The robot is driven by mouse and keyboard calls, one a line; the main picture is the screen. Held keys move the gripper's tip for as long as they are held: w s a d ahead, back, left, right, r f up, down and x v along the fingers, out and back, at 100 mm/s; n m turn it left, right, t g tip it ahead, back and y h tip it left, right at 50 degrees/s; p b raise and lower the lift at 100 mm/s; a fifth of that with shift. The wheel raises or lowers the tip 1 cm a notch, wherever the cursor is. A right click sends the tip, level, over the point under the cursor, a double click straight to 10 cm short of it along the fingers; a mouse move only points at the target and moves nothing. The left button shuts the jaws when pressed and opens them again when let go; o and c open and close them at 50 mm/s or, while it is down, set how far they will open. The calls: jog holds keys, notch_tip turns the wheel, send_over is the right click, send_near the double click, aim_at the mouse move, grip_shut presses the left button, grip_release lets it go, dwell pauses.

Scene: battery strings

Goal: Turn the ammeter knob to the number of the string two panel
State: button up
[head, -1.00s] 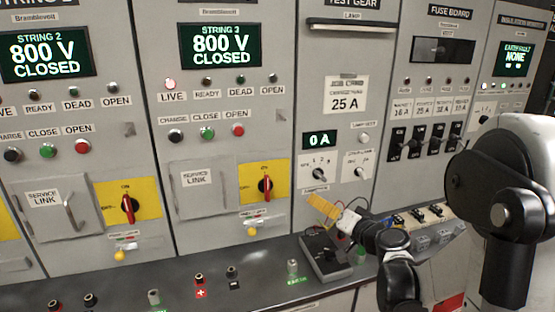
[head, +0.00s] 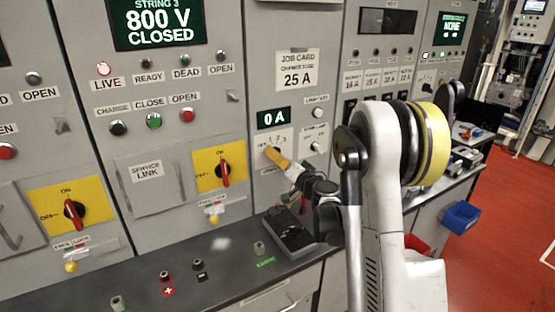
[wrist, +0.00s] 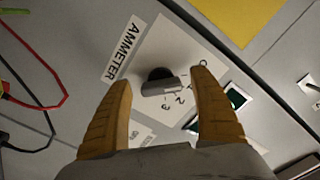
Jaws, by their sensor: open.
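The ammeter knob (wrist: 160,82) is dark with a grey bar handle. It sits on a white plate (wrist: 165,45) with a scale numbered 1, 2, 3, beside an AMMETER label (wrist: 121,49). Which mark it points to is hard to tell. My gripper (wrist: 163,78) is open, with its yellow fingers on either side of the knob and gaps showing. In the head view my gripper (head: 275,155) is at the ammeter plate (head: 283,139) and hides the knob. The ammeter display (head: 273,118) reads 0 A. The string two panel is not clearly identifiable now.
The STRING 3 panel (head: 231,95) with a red isolator handle (head: 223,172) stands left of the ammeter. A black box (head: 290,232) lies on the counter below my gripper. Red and black leads (wrist: 50,105) show in the wrist view.

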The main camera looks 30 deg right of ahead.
jog(key=shift+w, duration=0.35)
jog(key=c, duration=1.2)
jog(key=shift+m, duration=0.4)
jog(key=m+b, duration=0.1)
jog(key=m, duration=0.4)
jog(key=shift+a+r+b, duration=0.1)
jog(key=shift+r+b, duration=0.05)
jog(key=shift+b, duration=0.2)
jog(key=m+b, duration=0.1)
jog(key=m, duration=0.5)
jog(key=shift+r, duration=0.2)
